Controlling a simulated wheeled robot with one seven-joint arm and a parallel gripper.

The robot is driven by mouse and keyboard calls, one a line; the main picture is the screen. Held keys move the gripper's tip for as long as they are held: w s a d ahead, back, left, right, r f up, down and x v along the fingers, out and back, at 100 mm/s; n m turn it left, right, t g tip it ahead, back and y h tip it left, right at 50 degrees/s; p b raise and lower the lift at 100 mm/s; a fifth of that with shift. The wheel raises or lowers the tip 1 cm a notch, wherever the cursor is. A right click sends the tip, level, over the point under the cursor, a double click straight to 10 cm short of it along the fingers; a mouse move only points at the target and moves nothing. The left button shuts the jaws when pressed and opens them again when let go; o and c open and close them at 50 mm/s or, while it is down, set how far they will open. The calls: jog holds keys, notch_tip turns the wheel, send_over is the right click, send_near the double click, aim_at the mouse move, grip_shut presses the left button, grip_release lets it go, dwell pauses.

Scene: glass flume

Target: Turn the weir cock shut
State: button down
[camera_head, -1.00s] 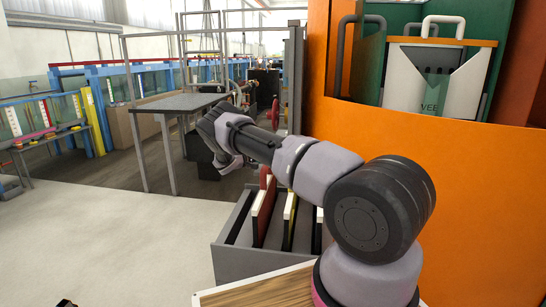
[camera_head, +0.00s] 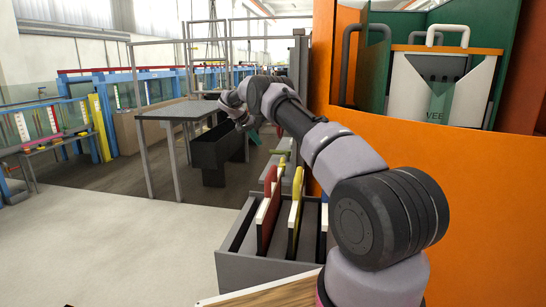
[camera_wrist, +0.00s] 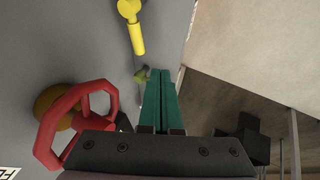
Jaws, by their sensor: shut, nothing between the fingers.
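In the wrist view a yellow lever handle (camera_wrist: 136,32) on a round yellow hub stands on a grey panel (camera_wrist: 60,30). A smaller olive-yellow fitting (camera_wrist: 141,75) sits just beyond my fingertips, partly hidden by them. A red handwheel (camera_wrist: 72,118) with a brass-coloured hub is on the same panel, left of my fingers. I cannot tell from any label which fitting is the weir cock. My gripper (camera_wrist: 164,74) has green fingers, closed together and empty, pointing along the panel's edge. In the head view my gripper (camera_head: 255,137) shows only partly behind my wrist.
A grey rack (camera_head: 262,272) with upright red and yellow boards stands below my arm. A large orange housing (camera_head: 440,210) fills the right. A black trough (camera_head: 215,152) and a grey table (camera_head: 180,110) stand beyond. The floor at left is clear.

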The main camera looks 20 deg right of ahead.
aim_at(282, 164)
jog(key=x, duration=1)
jog(key=shift+f, duration=0.1)
jog(key=shift+s+d, duration=0.15)
jog(key=shift+d, duration=0.45)
jog(key=shift+s+d+f, duration=0.1)
jog(key=shift+s+d, duration=0.15)
jog(key=shift+d, duration=0.3)
jog(key=shift+s+d+f, duration=0.1)
jog(key=shift+s+d, duration=0.2)
jog(key=shift+d, duration=0.3)
jog(key=shift+s+d+m, duration=0.2)
jog(key=shift+d+m, duration=0.3)
jog(key=shift+d, duration=0.3)
jog(key=shift+d+g, duration=0.15)
jog(key=shift+g, duration=0.15)
